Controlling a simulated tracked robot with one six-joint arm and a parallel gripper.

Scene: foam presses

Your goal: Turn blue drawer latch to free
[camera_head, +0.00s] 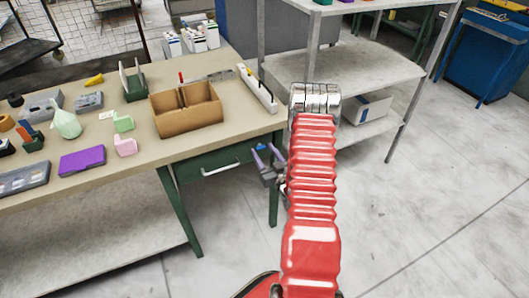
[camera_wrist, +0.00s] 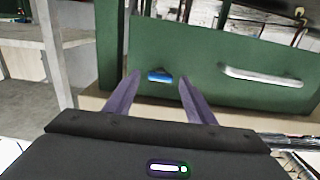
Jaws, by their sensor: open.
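The blue drawer latch (camera_wrist: 160,77) shows on the green drawer front in the wrist view, between my two finger tips in the picture. In the head view the latch (camera_head: 262,147) is a small blue spot near the drawer's right end, just above my gripper. My gripper (camera_head: 266,152) has purple fingers, spread apart and empty; in the wrist view the gripper (camera_wrist: 158,80) points at the drawer front. I cannot tell the exact gap to the latch. The green drawer (camera_head: 233,160) is shut under the bench top and has a pale bar handle (camera_head: 220,169).
The workbench (camera_head: 205,138) carries a cardboard box (camera_head: 186,112), a purple block (camera_head: 82,161) and several small items. A green bench leg (camera_head: 274,205) stands close to my gripper. A grey shelf (camera_head: 345,68) stands behind my red arm. The floor at right is clear.

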